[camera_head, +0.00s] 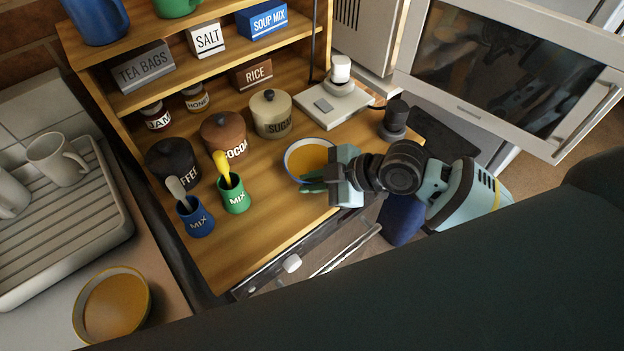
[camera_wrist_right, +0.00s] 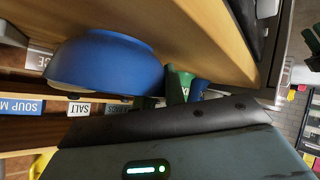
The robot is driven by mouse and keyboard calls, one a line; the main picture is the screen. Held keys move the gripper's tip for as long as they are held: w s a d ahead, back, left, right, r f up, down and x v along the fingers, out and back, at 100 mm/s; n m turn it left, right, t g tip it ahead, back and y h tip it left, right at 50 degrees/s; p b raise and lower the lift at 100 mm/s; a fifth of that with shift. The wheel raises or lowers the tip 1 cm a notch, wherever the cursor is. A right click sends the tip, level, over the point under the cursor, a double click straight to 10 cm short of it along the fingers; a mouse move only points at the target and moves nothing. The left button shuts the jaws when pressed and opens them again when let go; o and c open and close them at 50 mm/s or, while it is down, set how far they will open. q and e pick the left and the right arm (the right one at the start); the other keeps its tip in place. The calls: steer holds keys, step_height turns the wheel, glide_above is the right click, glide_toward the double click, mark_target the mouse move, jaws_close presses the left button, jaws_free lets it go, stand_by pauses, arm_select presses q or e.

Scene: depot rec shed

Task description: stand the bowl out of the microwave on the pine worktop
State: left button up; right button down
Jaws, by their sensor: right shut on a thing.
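The bowl (camera_head: 308,157) is blue outside with a pale rim and an orange-yellow inside. It is at the front edge of the pine worktop (camera_head: 270,225), upright. My right gripper (camera_head: 314,181) is shut on its near rim. The bowl's blue side (camera_wrist_right: 108,62) fills much of the right wrist view, with its base close to the wood; I cannot tell whether it touches. The microwave (camera_head: 365,32) is at the top right, its door (camera_head: 505,65) swung wide open. My left gripper is out of view.
A green mug (camera_head: 234,194), a blue mug (camera_head: 195,217) and lidded canisters, among them sugar (camera_head: 271,114), stand left of the bowl. A white scale (camera_head: 338,103) is behind it. Another yellowish bowl (camera_head: 112,304) is at bottom left, near a drainer (camera_head: 60,235). The worktop's front is bare.

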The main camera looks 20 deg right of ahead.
steer(key=c, duration=1.5)
jaws_free()
steer(key=shift+f, duration=0.1)
steer(key=shift+o, duration=0.2)
steer(key=shift+s+d+r, duration=0.1)
steer(key=shift+d+r, duration=0.05)
steer(key=shift+r, duration=0.1)
steer(key=v, duration=1.1)
steer(key=shift+s+d+r, duration=0.15)
steer(key=shift+s, duration=0.05)
